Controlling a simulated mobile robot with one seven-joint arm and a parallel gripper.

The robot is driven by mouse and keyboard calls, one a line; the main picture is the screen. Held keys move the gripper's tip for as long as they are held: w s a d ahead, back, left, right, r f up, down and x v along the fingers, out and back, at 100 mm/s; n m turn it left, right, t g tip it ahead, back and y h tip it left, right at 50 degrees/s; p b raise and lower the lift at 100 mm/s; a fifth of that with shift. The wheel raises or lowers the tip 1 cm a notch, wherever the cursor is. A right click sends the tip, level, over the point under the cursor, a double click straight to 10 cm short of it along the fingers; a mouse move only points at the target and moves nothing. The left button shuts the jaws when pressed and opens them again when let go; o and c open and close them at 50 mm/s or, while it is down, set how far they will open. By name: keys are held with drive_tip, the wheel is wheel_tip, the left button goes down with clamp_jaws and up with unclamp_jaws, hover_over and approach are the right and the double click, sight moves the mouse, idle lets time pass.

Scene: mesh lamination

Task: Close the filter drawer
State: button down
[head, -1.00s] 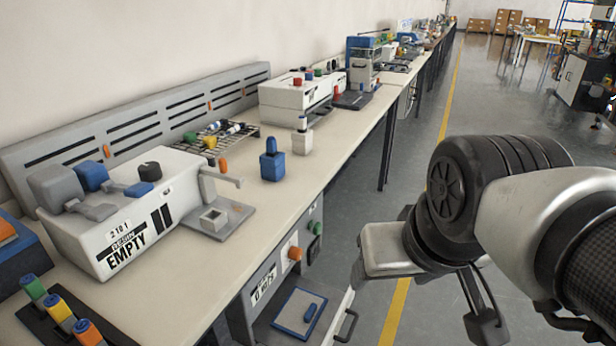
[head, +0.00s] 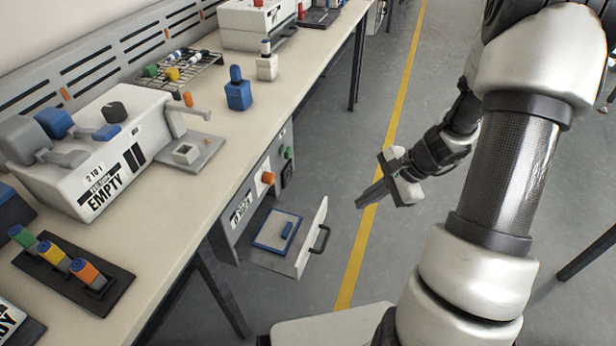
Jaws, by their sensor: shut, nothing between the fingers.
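The filter drawer (head: 304,240) stands pulled out of the grey unit (head: 238,221) under the bench. It has a white front panel with a dark handle (head: 319,239) facing right.
The bench (head: 190,185) runs along the left. On it stand a white box marked EMPTY (head: 105,180), a blue bottle (head: 238,94) and a black rack of coloured vials (head: 75,268). The floor right of the drawer is clear, with a yellow line (head: 371,222).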

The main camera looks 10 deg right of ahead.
wheel_tip(320, 180, down, 12)
drive_tip(key=s+r+m+t+y+p, duration=0.1)
drive_tip(key=s+m+t+y+p, duration=0.1)
drive_tip(key=m, duration=0.5)
drive_tip(key=b, duration=0.3)
approach(311, 239)
wheel_tip(311, 239, down, 4)
drive_tip(key=shift+w+a+f+m+b, duration=0.15)
drive_tip(key=shift+w+a+m+b, duration=0.25)
drive_tip(key=shift+w+a, duration=0.75)
drive_tip(key=shift+a, duration=0.35)
